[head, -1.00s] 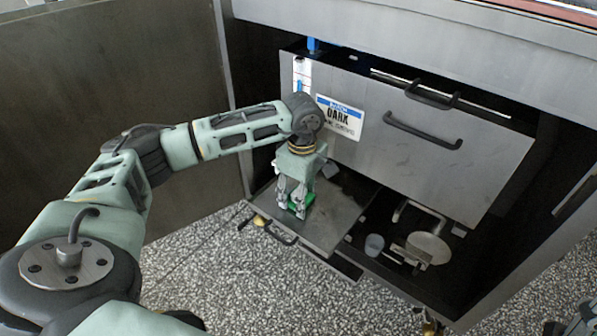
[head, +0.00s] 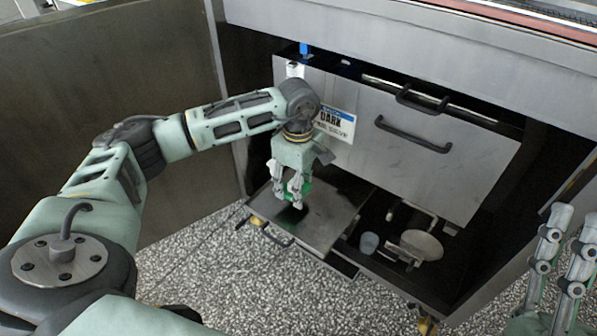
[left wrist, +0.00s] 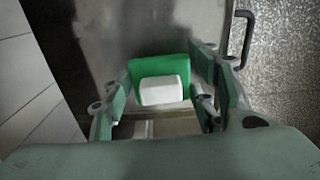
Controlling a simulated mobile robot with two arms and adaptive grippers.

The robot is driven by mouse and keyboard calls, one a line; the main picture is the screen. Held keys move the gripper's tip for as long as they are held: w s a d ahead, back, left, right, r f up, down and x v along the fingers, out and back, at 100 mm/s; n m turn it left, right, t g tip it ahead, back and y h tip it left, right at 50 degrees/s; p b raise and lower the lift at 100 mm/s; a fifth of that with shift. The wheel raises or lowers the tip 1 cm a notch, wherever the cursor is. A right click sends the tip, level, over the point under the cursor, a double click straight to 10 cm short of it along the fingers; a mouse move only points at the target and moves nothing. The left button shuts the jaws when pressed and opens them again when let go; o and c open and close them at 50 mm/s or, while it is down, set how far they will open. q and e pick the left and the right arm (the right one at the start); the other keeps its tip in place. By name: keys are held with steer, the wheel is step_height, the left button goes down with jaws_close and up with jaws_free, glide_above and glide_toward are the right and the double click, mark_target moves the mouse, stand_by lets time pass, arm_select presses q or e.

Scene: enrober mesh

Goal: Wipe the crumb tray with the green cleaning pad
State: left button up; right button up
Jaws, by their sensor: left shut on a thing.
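The crumb tray (head: 325,213) is a flat grey metal tray, pulled out low at the front of the machine, with a dark handle (head: 262,232) on its front edge. My left gripper (head: 293,194) points down over the tray's left part. It is shut on the green cleaning pad (head: 305,188). In the left wrist view the pad (left wrist: 158,68) shows a white block (left wrist: 163,90) on it, between the fingers. A dark patch on the tray below suggests the pad is a little above the surface. My right gripper (head: 566,232) is at the right edge, empty, fingers apart.
A steel panel (head: 440,150) with dark handles and a "DARK" label (head: 336,124) stands above and behind the tray. The speckled floor in front is clear.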

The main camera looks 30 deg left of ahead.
arm_select(q)
steer(key=shift+r+p, duration=0.35)
steer(key=shift+r, duration=0.15)
steer(key=shift+r+p, duration=0.4)
steer(key=shift+r, duration=0.15)
steer(key=shift+r+p, duration=0.3)
steer(key=shift+r, duration=0.4)
arm_select(e)
steer(key=w+f+g+h, duration=0.2)
steer(key=w+f+g, duration=0.4)
steer(key=f, duration=0.4)
steer(key=shift+w+a+f+g+h, duration=0.15)
steer(key=shift+a+f+g+h, duration=0.1)
steer(key=shift+g+h, duration=0.2)
